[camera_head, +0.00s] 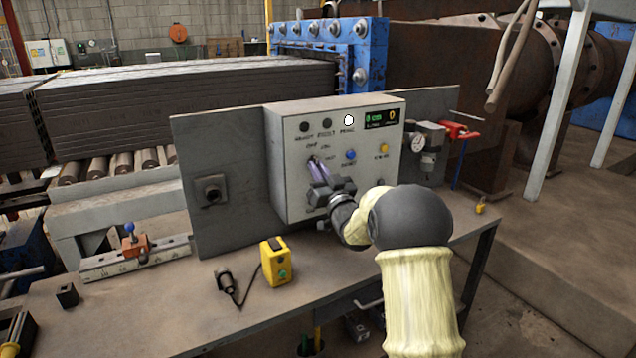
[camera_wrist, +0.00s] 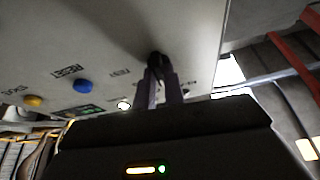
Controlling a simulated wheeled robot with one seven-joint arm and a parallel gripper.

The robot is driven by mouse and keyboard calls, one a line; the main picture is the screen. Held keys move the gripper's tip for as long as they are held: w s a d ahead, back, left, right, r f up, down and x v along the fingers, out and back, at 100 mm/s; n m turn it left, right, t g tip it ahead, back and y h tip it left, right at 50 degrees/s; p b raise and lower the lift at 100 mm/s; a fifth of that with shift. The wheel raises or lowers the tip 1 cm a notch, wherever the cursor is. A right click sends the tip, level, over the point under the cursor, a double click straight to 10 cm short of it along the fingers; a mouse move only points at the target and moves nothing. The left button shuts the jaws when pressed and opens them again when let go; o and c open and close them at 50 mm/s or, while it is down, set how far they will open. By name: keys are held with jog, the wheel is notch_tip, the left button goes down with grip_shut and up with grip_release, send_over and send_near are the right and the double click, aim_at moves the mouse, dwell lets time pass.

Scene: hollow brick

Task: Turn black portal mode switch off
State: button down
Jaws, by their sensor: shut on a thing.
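A grey control box (camera_head: 290,190) stands on the workbench, fixed to a grey back plate. My gripper (camera_head: 314,168) reaches to the left part of the box's front face, with its fingers at a black switch below the indicator row. In the wrist view my gripper (camera_wrist: 158,85) is shut on the black switch (camera_wrist: 156,58), whose top shows between and beyond the fingertips. Most of the switch is hidden by the fingers. Labels stand around it, but its pointing direction cannot be told. A white lamp (camera_head: 348,120) glows on the panel; it also shows in the wrist view (camera_wrist: 124,105).
A blue button (camera_head: 351,155) and a yellow button (camera_head: 384,147) are right of the switch. A small display (camera_head: 382,118) reads green. A gauge with a red valve (camera_head: 458,131) is beside the box.

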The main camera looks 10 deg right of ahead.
jog(key=shift+n+y+b, duration=0.4)
jog(key=shift+n, duration=0.3)
jog(key=c, duration=1.5)
grip_release()
jog(key=b+v, duration=0.2)
jog(key=v, duration=1.5)
jog(key=shift+s+d, duration=0.15)
jog(key=shift+s, duration=0.05)
